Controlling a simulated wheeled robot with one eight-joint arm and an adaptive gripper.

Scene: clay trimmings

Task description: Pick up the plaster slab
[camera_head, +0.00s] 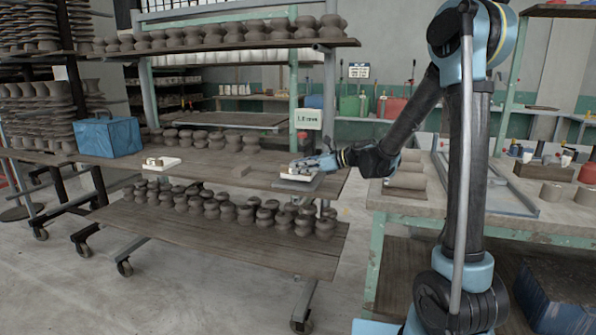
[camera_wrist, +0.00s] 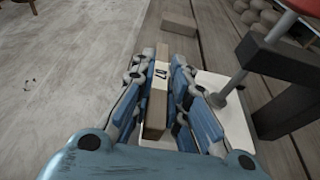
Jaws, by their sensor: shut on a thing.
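A pale slab (camera_wrist: 232,130), which looks like plaster, lies under and to the right of the fingers. It also shows below the gripper in the head view (camera_head: 295,178). Whether the block touches this slab, I cannot tell. Another pale slab (camera_head: 161,164) lies farther left on the board with small objects on it.
A tan block (camera_wrist: 180,23) lies on the boards ahead of the fingers. A metal post (camera_wrist: 236,82) and a dark block (camera_wrist: 285,75) stand close at right. Clay pieces (camera_head: 195,138) and a blue box (camera_head: 107,137) share the rack. Open floor (camera_wrist: 65,70) lies left.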

